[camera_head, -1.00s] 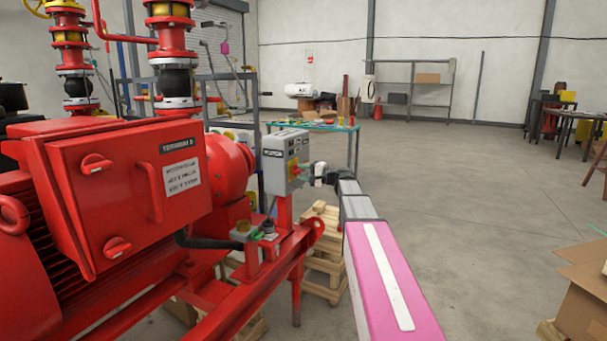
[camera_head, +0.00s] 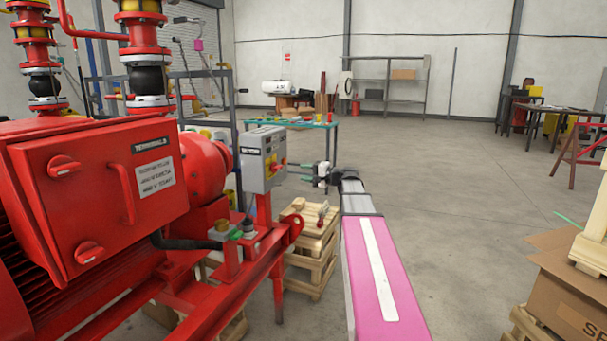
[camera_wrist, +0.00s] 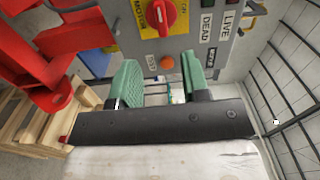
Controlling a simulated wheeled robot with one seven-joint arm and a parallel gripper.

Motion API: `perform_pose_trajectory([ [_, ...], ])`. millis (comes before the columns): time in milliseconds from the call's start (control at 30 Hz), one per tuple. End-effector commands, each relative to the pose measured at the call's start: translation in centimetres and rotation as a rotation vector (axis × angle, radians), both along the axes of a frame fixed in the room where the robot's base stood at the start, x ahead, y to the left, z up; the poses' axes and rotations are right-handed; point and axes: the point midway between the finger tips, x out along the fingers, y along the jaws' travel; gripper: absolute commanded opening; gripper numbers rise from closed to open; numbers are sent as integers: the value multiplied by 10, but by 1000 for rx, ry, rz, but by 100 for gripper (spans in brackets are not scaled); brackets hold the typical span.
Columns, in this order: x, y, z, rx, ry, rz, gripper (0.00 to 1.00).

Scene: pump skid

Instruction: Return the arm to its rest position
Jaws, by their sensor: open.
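My gripper (camera_head: 301,174) is at the end of my pink and grey arm, to the right of a grey control box (camera_head: 264,158). It also shows in the wrist view (camera_wrist: 160,82), with two green-padded fingers spread apart and nothing between them. The grey control box fills the top of the wrist view (camera_wrist: 218,45). It carries a red rotary switch (camera_wrist: 157,14) on a yellow plate, DEAD and LIVE labels and a small orange-red button (camera_wrist: 167,62). In the head view a gap shows between the fingers and the box.
The red pump skid (camera_head: 100,200) fills the left side. Wooden pallets (camera_head: 312,250) stand below my gripper. A cardboard box (camera_head: 560,290) is at the lower right. A green-edged table (camera_head: 331,127) stands behind.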

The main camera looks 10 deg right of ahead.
Motion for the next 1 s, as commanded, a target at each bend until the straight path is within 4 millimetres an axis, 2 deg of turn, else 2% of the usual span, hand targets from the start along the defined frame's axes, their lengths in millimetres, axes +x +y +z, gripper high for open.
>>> perform_pose_trajectory([
  [167,-2,3,-5,-11,7,3,43],
  [267,-10,15,-25,-62,35,14,43],
  [367,-26,36,-61,-158,88,37,43],
  [467,-51,60,-110,-294,155,73,43],
  [600,-95,88,-181,-519,254,137,43],
  [800,-173,109,-271,-872,379,252,43],
  [900,-214,111,-306,-1051,426,314,43],
  [1000,-249,107,-332,-1219,461,374,43],
])
